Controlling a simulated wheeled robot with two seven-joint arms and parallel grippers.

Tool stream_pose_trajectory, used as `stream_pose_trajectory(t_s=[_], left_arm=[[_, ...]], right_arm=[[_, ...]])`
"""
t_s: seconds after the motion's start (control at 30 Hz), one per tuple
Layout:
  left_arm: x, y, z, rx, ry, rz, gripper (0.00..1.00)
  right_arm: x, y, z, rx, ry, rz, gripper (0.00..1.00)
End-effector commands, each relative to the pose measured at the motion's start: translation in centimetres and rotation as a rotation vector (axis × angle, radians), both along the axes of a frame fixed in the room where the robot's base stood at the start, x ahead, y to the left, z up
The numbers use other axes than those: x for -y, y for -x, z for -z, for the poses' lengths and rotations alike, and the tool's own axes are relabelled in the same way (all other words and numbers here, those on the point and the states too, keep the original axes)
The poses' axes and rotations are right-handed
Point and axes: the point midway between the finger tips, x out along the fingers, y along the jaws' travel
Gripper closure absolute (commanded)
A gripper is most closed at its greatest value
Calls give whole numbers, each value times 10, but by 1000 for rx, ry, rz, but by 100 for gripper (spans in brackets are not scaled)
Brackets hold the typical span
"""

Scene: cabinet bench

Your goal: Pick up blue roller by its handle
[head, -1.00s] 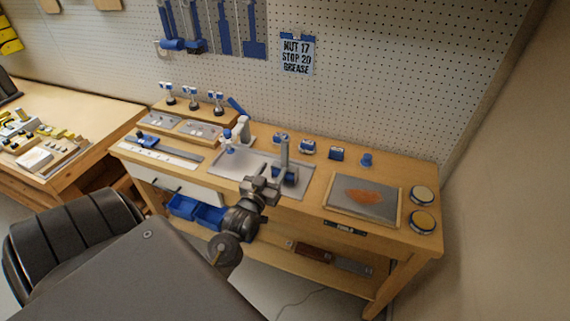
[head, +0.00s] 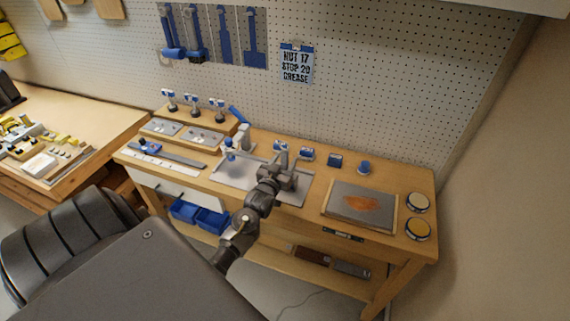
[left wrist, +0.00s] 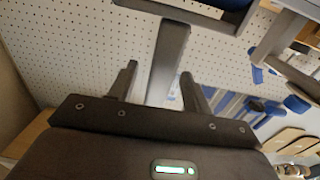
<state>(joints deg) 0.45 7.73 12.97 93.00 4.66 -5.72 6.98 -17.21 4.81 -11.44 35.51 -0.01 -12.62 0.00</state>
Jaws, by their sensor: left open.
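The blue roller shows in part in the left wrist view, where the picture is upside down. Its grey handle (left wrist: 168,60) stands between my finger tips, and a blue part (left wrist: 228,4) shows at the top edge. My left gripper (head: 290,176) is over the grey plate (head: 232,178) on the bench and covers most of the roller in the head view. In the left wrist view the left gripper (left wrist: 157,82) is open, a finger on each side of the handle. I cannot tell whether either finger touches it. My right gripper is not in view.
A white stand (head: 243,138) with a blue tip is left of the gripper. Small blue blocks (head: 307,154) line the bench's back. A framed tray (head: 360,204) and two round tins (head: 418,229) are at the right. Tools hang on the pegboard (head: 400,80).

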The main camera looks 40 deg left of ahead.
Motion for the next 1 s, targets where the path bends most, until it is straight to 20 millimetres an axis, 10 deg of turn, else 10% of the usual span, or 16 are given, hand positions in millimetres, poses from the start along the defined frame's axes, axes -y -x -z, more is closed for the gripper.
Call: stream_pose_trajectory(t_s=[0.3,0.7,1.0], left_arm=[[-2,-6,1,-1,0,1,51],[-2,-6,1,-1,0,1,100],[-2,-7,0,2,-1,1,100]], right_arm=[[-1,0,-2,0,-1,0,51],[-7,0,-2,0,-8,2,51],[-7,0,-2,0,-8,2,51]])
